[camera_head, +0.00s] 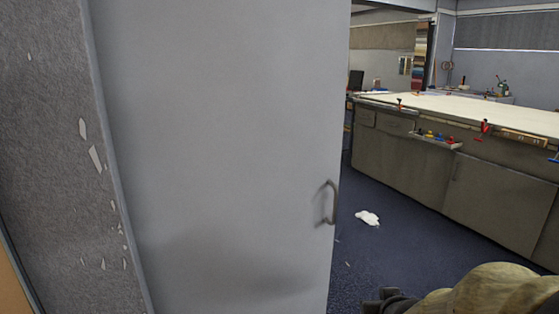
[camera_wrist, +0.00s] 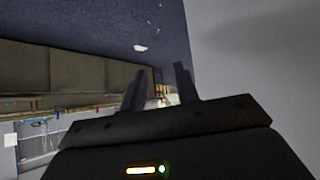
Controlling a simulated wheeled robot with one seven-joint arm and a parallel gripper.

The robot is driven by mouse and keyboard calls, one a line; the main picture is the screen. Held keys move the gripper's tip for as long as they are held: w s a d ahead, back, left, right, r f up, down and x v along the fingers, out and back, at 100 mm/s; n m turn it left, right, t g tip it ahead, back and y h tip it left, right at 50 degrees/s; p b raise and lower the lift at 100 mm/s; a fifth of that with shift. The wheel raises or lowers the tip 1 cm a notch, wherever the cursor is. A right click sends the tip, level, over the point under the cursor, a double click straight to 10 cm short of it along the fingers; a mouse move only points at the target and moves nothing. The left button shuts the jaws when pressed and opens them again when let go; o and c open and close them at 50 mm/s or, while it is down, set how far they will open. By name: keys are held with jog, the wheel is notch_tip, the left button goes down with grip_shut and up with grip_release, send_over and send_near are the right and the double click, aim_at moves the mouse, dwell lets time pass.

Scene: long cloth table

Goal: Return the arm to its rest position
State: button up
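My gripper (camera_wrist: 160,70) shows in the wrist view with its two dark fingers apart and nothing between them. The wrist view is turned over, with the dark floor at the top. A pale upright surface stands to the right of the fingers and dark cabinets to the left. In the head view, part of my arm shows at the lower right edge, with a dark end piece low in the picture. I cannot make out the fingers there.
A large grey door panel (camera_head: 220,150) with a handle (camera_head: 329,203) fills the left and middle close by. A long cabinet bench (camera_head: 420,165) with a white top (camera_head: 460,104) stands at right. A white scrap (camera_head: 367,217) lies on the blue floor (camera_head: 375,258) between them.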

jog(key=s+a+f+g+y, duration=0.1)
jog(key=s+a+f+g, duration=0.6)
jog(key=s+f, duration=0.15)
jog(key=w+p+v, duration=0.2)
jog(key=p+v, duration=0.9)
jog(key=w+r+p+v, duration=0.1)
jog(key=w+p+v, duration=0.2)
jog(key=p+v, duration=0.9)
jog(key=w+p+v, duration=0.2)
jog(key=p+v, duration=0.9)
jog(key=shift+d+r, duration=0.4)
jog(key=shift+r, duration=0.25)
